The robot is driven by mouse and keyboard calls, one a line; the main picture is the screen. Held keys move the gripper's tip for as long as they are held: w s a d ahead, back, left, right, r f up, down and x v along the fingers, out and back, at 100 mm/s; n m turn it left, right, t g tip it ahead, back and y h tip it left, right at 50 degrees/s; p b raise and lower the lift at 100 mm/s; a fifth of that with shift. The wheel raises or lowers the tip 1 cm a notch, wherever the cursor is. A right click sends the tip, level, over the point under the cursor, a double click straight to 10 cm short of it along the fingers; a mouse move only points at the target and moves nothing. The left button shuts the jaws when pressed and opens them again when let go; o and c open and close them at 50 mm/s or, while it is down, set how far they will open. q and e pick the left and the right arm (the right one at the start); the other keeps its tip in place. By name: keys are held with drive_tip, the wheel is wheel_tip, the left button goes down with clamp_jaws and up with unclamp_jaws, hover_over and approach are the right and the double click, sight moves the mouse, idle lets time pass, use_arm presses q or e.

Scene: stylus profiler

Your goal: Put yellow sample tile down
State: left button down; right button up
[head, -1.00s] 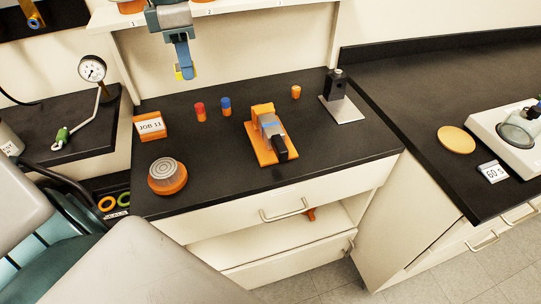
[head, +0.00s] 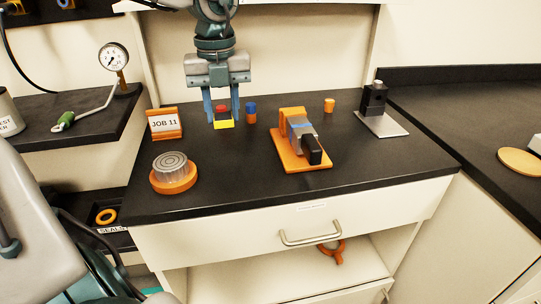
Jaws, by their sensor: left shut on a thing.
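My left gripper (head: 222,116) reaches down from the top over the black bench, its two blue fingers on either side of the yellow sample tile (head: 223,125). It is shut on the tile. The tile is low, close to the bench top; I cannot tell whether it touches. A small red-topped cylinder (head: 222,108) shows right at the tile, between the fingers, and its lower part is hidden. My right gripper is not in view.
A blue-topped cylinder (head: 251,112) stands just right of the gripper. An orange fixture (head: 302,160), a small orange cylinder (head: 329,106) and a black stand on a metal plate (head: 384,125) are further right. The JOB 11 sign (head: 164,124) and a round orange-based holder (head: 173,181) are left.

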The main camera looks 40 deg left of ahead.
use_arm(q)
hover_over(228, 159)
wheel_tip(228, 159, down, 5)
drive_tip(key=shift+a+f, duration=0.1)
wheel_tip(228, 159, down, 3)
drive_tip(key=shift+r, duration=0.1)
drive_tip(key=shift+f, duration=0.45)
drive_tip(key=shift+b, duration=0.4)
drive_tip(key=shift+f, duration=0.1)
drive_tip(key=c, duration=1)
unclamp_jaws()
